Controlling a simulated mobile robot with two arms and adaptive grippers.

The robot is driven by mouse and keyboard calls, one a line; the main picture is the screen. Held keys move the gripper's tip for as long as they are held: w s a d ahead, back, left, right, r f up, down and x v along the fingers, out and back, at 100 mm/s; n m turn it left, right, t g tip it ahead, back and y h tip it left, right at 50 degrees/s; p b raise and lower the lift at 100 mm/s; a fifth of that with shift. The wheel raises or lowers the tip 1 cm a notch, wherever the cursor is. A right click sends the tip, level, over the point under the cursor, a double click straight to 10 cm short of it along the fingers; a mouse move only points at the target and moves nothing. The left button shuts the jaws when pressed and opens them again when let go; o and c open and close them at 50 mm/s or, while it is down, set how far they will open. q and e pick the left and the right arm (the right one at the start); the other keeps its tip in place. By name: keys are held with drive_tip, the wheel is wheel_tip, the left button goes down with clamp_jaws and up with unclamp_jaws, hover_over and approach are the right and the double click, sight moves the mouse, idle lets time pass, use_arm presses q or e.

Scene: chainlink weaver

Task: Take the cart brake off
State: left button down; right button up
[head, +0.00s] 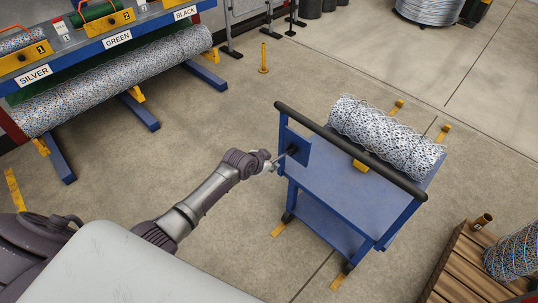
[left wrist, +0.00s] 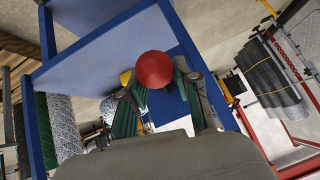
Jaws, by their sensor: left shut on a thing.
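The blue cart (head: 330,185) stands on the floor right of centre in the head view, with a black push bar (head: 350,150) along its near top edge. A blue plate (head: 297,140) is fixed at the left end of its frame. My left gripper (head: 281,160) is at this plate. In the left wrist view a red round knob (left wrist: 153,68), which I take to be the brake lever's, shows between the fingers of the left gripper (left wrist: 158,95). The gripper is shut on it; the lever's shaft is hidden. My right gripper is out of view.
A mesh roll (head: 385,137) lies on the cart top against yellow stops. A blue rack with labels SILVER, GREEN and BLACK (head: 120,40) holds a long mesh roll at upper left. A wooden pallet (head: 475,270) is at lower right.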

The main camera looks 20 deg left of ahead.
sight(273, 162)
use_arm(q)
drive_tip(key=r+p, duration=0.1)
drive_tip(key=w+r+g+p, duration=0.1)
drive_tip(key=shift+d+r, duration=0.15)
drive_tip(key=shift+r, duration=0.2)
drive_tip(key=shift+w+d+r+g+y+p, duration=0.15)
drive_tip(key=shift+w+r+g+y+p, duration=0.2)
drive_tip(key=shift+g, duration=0.45)
drive_tip(key=shift+w+d+r+p, duration=0.15)
drive_tip(key=shift+w+r+p, duration=0.25)
drive_tip(key=shift+r, duration=0.15)
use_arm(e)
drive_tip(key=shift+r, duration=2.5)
use_arm(q)
drive_tip(key=c, duration=0.8)
unclamp_jaws()
drive_tip(key=shift+s+f, duration=0.1)
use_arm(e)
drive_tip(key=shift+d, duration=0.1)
use_arm(q)
drive_tip(key=v, duration=1.2)
drive_tip(key=shift+d, duration=0.1)
